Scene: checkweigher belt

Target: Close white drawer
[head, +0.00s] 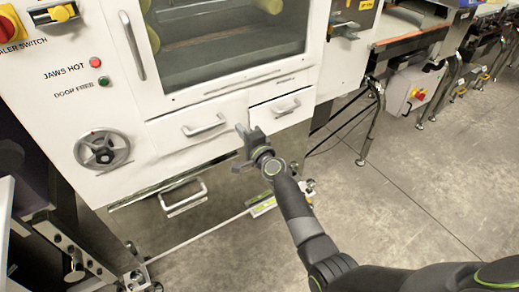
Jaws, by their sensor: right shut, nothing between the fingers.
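The white machine front holds two white drawers side by side: a wider left one (170,137) and a narrower right one (268,93), each with a bar handle. My right gripper (247,137) is shut and empty. In the picture it overlaps the lower right part of the wide drawer, near the gap between the two; whether it touches is unclear. A grey lower drawer (225,184) with its own handle (184,198) sits beneath. My left gripper is not in view.
A glazed door (228,45) with a long handle (132,46) is above the drawers. A handwheel (103,150) and switches are at left. Conveyor frames (410,40) and a white box (412,90) stand at right. The concrete floor (400,165) at right is mostly clear.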

